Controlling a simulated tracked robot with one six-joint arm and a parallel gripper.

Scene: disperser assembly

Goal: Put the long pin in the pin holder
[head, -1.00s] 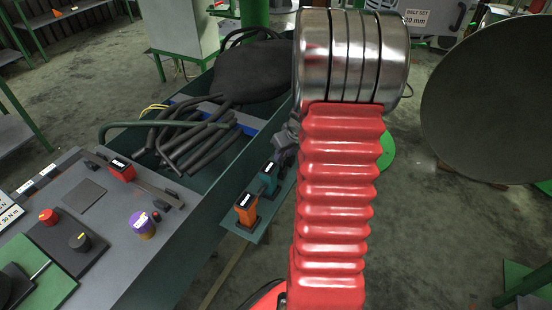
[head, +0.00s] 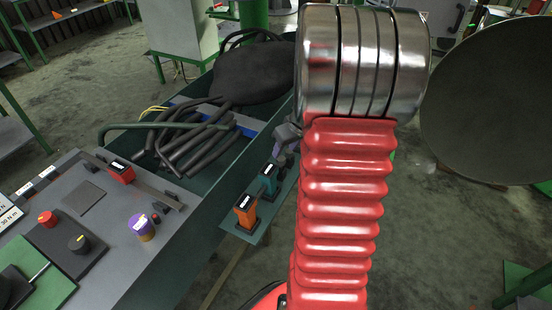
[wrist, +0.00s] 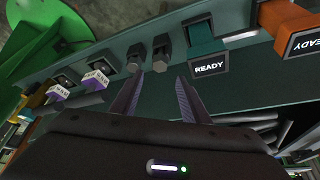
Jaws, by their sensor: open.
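In the wrist view my gripper (wrist: 160,78) is open, its two purple-grey fingers apart with nothing between them. Just beyond the fingertips, two dark pieces with angular heads, a left one (wrist: 135,57) and a right one (wrist: 162,52), stand at a green ledge (wrist: 235,62). I cannot tell whether either is the long pin or part of the pin holder. Two purple pieces with white labels, one (wrist: 58,92) lower than the other (wrist: 94,80), sit to their left. In the head view my arm hides most of the area around the gripper.
A teal block marked READY (wrist: 207,48) stands close to the right finger, with an orange block (wrist: 297,30) farther right. The head view shows a green bin of dark bent rods (head: 185,140), a control panel (head: 120,225) at the left, and open floor (head: 420,240) at the right.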

